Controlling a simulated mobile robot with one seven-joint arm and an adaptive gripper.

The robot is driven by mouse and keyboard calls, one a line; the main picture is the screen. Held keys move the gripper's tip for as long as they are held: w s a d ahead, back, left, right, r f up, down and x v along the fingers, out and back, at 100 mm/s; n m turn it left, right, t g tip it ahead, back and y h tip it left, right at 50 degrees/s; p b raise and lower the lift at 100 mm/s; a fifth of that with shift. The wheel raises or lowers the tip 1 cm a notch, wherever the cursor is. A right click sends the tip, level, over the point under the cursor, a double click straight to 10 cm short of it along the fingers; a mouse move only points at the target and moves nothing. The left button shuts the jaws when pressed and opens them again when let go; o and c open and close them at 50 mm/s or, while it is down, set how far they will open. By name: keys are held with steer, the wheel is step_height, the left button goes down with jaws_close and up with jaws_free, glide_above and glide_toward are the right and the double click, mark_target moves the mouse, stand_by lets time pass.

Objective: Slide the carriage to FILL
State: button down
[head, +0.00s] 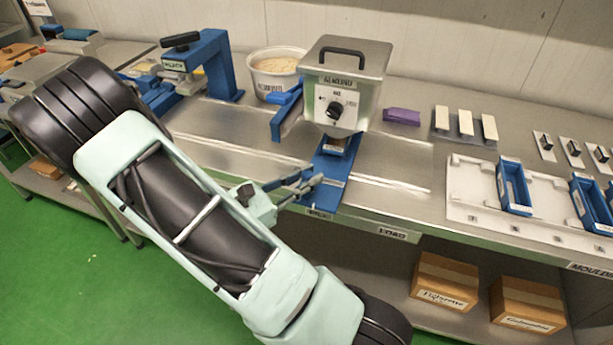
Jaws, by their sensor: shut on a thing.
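A blue carriage (331,191) sits on the steel bench under the spout of a steel hopper (343,75) with a black knob. Pale guide lines run along the bench to its left and right. My gripper (306,187) reaches in from the front left and is shut at the carriage's front part, on what seems to be its handle. The fingers partly hide the grip. A small label on the front edge below the carriage is too small to read surely. A LOAD label (392,233) is further right. The carriage's rear is hidden beneath the hopper.
A blue press-like stand (218,62) and a white tub (273,70) are at the back left. A purple block (401,116), pale bars and a white tray (470,190) with blue moulds are to the right.

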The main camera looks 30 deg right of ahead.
steer(key=c, duration=1.8)
jaws_free()
steer(key=shift+o, duration=0.2)
steer(key=a, duration=1.2)
steer(key=shift+s, duration=0.45)
